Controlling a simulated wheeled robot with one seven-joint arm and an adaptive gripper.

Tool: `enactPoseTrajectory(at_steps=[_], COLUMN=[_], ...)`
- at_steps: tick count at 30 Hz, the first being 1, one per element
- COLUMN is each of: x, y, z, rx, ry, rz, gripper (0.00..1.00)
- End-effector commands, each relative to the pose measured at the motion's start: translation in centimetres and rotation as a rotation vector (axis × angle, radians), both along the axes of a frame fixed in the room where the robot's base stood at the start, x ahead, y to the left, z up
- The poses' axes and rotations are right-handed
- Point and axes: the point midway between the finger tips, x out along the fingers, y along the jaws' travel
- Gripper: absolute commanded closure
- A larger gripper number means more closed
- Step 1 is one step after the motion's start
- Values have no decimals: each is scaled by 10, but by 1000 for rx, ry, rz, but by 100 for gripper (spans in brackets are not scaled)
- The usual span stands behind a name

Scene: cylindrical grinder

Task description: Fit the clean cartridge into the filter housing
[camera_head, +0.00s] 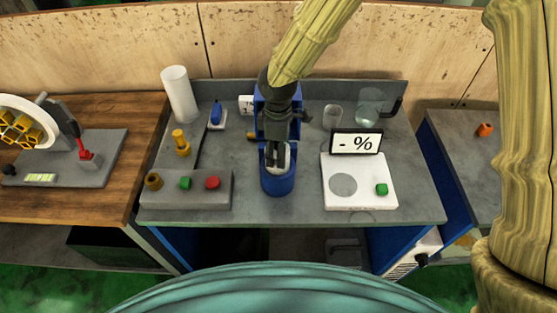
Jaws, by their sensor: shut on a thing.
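The filter housing (277,184) is a blue round cup standing at the middle of the grey bench, with a taller blue part (262,122) behind it. My gripper (278,149) reaches down from above, over the housing's mouth. It is shut on a white piece, seemingly the clean cartridge (281,166), whose visible part is at the mouth of the cup. My gripper hides part of the cartridge, and the housing wall hides anything lower. I cannot tell how deep the cartridge sits.
A grey button box (190,196) is at the left. A white cylinder (179,94), clear vessels (369,106) and a yellow fitting (181,142) stand around. The front centre-right bench edge is clear.

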Motion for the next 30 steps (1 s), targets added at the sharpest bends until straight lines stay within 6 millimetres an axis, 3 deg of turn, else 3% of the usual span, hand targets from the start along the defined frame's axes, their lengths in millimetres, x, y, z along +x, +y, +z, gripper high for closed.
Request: enactPoseTrajectory(at_steps=[7,17,18,21,30], x=[-1,0,0,0,0], y=[0,0,0,0,0], z=[-33,-36,-36,-36,-36], rx=[0,0,0,0,0], ry=[1,0,0,0,0], rz=[1,0,0,0,0], gripper=[97,97,34,19,19])
